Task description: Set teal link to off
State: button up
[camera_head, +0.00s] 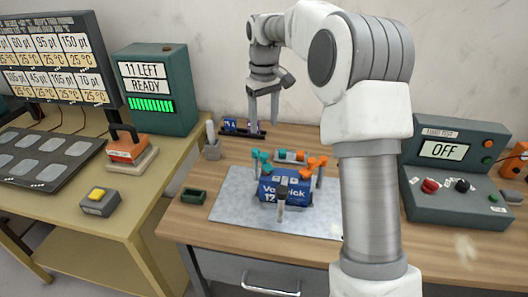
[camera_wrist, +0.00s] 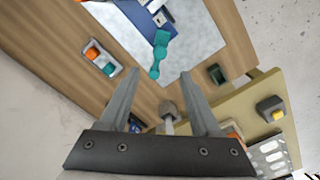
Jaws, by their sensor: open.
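A blue device marked with white lettering (camera_head: 290,190) sits on a grey mat (camera_head: 228,208) on the wooden bench. A teal link (camera_head: 260,160) rises at its back left, and an orange link (camera_head: 317,165) at its right. In the wrist view the teal link (camera_wrist: 158,52) lies just beyond my fingertips, its rounded end toward them. My gripper (camera_head: 264,119) is open and empty, pointing down above the bench behind the device. It also shows in the wrist view (camera_wrist: 160,74), with nothing between the fingers. I cannot tell the link's setting.
A small tray with orange and teal pieces (camera_head: 290,156) lies behind the device. A grey holder (camera_head: 212,150) and a green dish (camera_head: 193,196) stand left. A test box reading OFF (camera_head: 455,170) stands right, beyond my arm.

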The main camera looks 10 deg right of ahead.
aim_at(264, 154)
notch_tip(264, 154, down, 10)
jog(key=shift+f+b, duration=0.1)
jog(key=shift+b, duration=0.3)
grip_shut()
dwell(1.3)
